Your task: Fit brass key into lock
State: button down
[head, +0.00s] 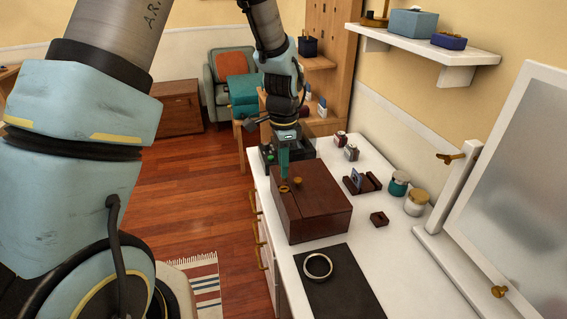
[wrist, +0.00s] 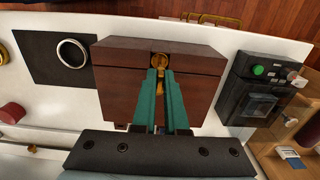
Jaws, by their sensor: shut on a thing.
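My gripper (head: 284,176) points down over the dark wooden box (head: 325,212), near its left edge. In the wrist view its two green fingers (wrist: 161,75) are close together, shut on the brass key (wrist: 161,84), which is mostly hidden between them. A round brass lock (wrist: 159,60) is on the box's narrow top strip, right at the fingertips. It also shows in the head view (head: 284,189), just below the gripper. I cannot tell whether the key's tip is in the lock.
A black mat (head: 345,293) with a silver ring (head: 318,266) lies in front of the box. A black device with buttons (wrist: 262,90) stands close behind it.

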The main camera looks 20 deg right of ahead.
jog(key=shift+f, duration=0.65)
jog(key=shift+f+b, duration=0.85)
jog(key=shift+f, duration=0.55)
dwell(1.5)
jog(key=c, duration=0.9)
grip_release()
jog(key=shift+r, duration=0.15)
notch_tip(320, 180, up, 11)
jog(key=shift+f+b, duration=0.2)
jog(key=shift+b, duration=0.95)
jog(key=s+a+n, duration=0.1)
jog(key=a+n, duration=0.5)
jog(key=a, duration=0.4)
jog(key=s+a+n+t, duration=0.1)
jog(key=a+n, duration=0.5)
jog(key=a, duration=0.4)
jog(key=s+a+f+n, duration=0.1)
jog(key=s+a+n, duration=0.1)
jog(key=a+n, duration=0.4)
jog(key=shift+a+t, duration=0.3)
jog(key=shift+a, duration=1.75)
